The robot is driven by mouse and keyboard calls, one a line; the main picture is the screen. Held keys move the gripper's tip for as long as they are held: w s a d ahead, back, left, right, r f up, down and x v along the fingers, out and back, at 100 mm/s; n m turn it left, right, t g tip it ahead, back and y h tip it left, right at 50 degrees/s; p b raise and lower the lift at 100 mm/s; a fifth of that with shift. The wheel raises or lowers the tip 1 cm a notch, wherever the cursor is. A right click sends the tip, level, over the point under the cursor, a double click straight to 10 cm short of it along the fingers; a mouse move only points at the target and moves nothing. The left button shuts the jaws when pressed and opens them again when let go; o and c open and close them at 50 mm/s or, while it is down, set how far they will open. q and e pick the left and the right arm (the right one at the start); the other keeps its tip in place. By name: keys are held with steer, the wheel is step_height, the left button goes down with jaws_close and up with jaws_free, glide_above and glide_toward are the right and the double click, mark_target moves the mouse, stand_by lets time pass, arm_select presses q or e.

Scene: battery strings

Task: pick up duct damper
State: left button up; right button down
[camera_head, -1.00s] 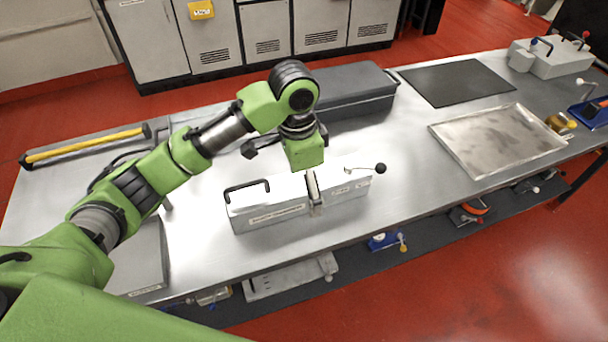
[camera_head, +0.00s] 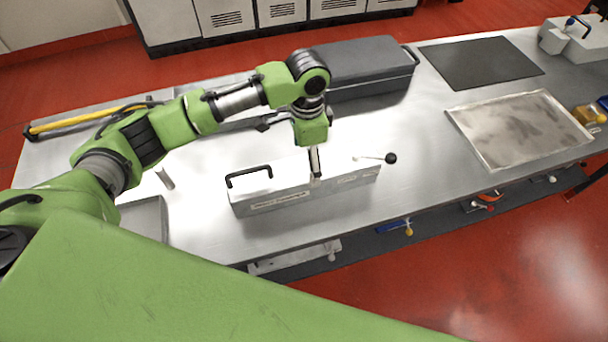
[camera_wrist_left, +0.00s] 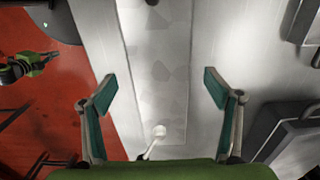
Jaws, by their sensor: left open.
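The duct damper (camera_head: 270,201) is a long pale grey box on the steel table, with a black handle at its left end and a lever with a black ball at its right. My left gripper (camera_head: 315,178) points down over the middle of its top. In the left wrist view my left gripper (camera_wrist_left: 163,88) is open, one finger over each side of the damper (camera_wrist_left: 157,60), with nothing held. A pale knob shows between the fingers. The far finger is hidden in the head view. My right gripper is not seen in the head view.
A dark grey case (camera_head: 365,68) stands behind the damper. A black mat (camera_head: 480,62) and a metal tray (camera_head: 520,130) lie to the right. A yellow bar (camera_head: 85,118) lies at the back left. Table around the damper is mostly clear.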

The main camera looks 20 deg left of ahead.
mark_target(304, 168)
arm_select(q)
steer(key=shift+s+a+f+p, duration=0.15)
steer(key=shift+a+f+p, duration=0.05)
steer(key=shift+f, duration=0.45)
steer(key=shift+s+a+f+p, duration=0.15)
steer(key=shift+f+p, duration=0.05)
steer(key=shift+f, duration=0.4)
steer(key=shift+w+f, duration=0.15)
steer(key=shift+f, duration=0.65)
steer(key=c, duration=1.6)
steer(key=shift+r, duration=0.15)
steer(key=c, duration=0.4)
steer(key=shift+c, duration=0.6)
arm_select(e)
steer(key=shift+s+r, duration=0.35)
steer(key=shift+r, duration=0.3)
arm_select(q)
steer(key=shift+d+r, duration=0.1)
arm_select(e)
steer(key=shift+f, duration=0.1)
